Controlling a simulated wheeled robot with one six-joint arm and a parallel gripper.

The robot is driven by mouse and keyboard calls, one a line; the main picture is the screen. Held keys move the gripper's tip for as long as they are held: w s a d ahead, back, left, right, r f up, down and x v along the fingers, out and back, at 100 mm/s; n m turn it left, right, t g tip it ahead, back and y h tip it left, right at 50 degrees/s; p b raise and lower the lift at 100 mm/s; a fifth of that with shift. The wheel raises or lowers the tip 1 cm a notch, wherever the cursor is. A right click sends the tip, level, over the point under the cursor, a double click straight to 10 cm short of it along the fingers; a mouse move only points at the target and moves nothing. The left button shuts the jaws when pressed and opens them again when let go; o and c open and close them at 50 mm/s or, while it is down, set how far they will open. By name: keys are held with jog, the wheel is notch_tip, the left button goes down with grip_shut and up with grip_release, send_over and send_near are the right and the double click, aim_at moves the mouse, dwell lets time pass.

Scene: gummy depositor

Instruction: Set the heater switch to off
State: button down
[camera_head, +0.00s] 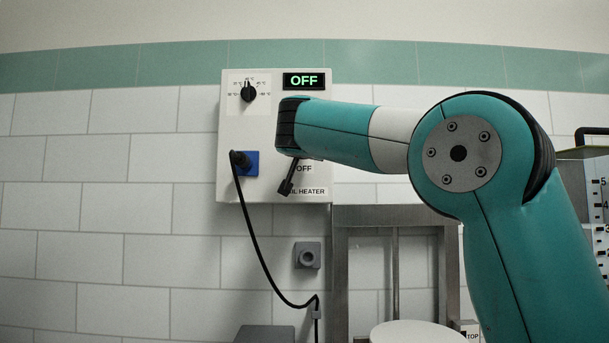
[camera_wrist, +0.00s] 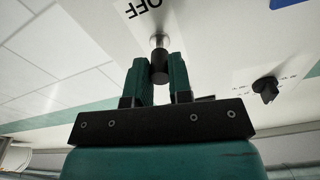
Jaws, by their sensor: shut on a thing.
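The heater control box (camera_head: 262,190) is white and hangs on the tiled wall. Its display (camera_head: 303,81) reads OFF in green. The heater switch is hidden behind my wrist in the head view. In the wrist view, the switch (camera_wrist: 160,73) shows as a short lever with a dark knob and a pale metal base. My gripper (camera_wrist: 158,60) has its two teal fingers closed on either side of the knob. The printed OFF label (camera_wrist: 143,8) is upside down in the wrist view, beyond the lever's base. It also shows in the head view (camera_head: 304,168), just below my wrist.
A temperature dial (camera_head: 248,92) sits at the box's upper left. Below it, a black plug (camera_head: 240,160) is in a blue socket, and its cable hangs down the wall. A grey wall fitting (camera_head: 307,255) and a metal frame (camera_head: 341,260) are below the box.

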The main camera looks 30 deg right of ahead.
jog(key=f+t+h+b, duration=0.1)
jog(key=t+b, duration=0.1)
jog(key=b, duration=0.2)
jog(key=f+t+h+b, duration=0.1)
jog(key=b, duration=0.4)
jog(key=shift+w+d+f+t+h, duration=0.2)
jog(key=shift+f+t+h, duration=0.1)
jog(key=shift+t, duration=0.1)
jog(key=shift+r, duration=0.15)
jog(key=c, duration=1)
grip_release()
jog(key=shift+c, duration=0.2)
jog(key=b+v, duration=0.7)
jog(key=v, duration=1)
jog(key=shift+f+b, duration=0.25)
jog(key=shift+b, duration=0.15)
